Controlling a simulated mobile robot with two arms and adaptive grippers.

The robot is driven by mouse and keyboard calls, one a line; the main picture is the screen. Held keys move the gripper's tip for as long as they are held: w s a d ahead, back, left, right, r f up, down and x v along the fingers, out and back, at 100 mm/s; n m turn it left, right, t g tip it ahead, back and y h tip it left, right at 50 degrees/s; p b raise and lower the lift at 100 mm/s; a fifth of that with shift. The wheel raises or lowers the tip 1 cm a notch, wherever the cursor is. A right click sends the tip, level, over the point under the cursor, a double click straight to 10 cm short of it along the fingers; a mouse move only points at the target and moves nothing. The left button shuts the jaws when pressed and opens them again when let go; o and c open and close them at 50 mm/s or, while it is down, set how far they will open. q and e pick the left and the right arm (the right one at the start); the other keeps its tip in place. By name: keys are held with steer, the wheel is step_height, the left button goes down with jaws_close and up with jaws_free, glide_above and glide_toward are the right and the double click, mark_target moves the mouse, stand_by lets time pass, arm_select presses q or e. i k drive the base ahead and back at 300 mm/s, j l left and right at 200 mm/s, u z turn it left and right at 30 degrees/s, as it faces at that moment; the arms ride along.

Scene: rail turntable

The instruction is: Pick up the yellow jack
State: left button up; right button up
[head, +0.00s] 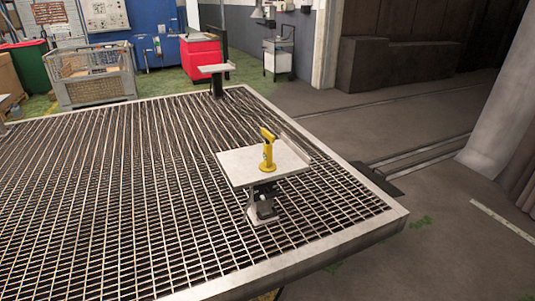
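The yellow jack (268,152) stands upright on a small light-coloured stand top (240,170). It has a round base and a thicker head that leans to the left. The stand rises on a short post from a metal grating, near the grating's right corner. Nothing touches the jack except the stand top. Neither of my grippers is in the head view.
The wide grating platform (100,200) has a raised pale rim (385,222). A wire-mesh crate (92,85), red bin (201,58) and trolley (278,60) stand behind. Floor at right is mostly clear, with rails.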

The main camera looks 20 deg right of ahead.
mark_target(266, 166)
steer(key=i+l, duration=0.15)
steer(key=l, duration=0.25)
steer(key=i+l+z, duration=0.1)
steer(key=l, duration=0.3)
steer(key=i+l, duration=0.2)
steer(key=l, duration=0.2)
steer(key=i+l+z, duration=0.1)
steer(key=l, duration=0.25)
steer(key=i+l, duration=0.25)
steer(key=l, duration=0.15)
steer(key=z, duration=0.05)
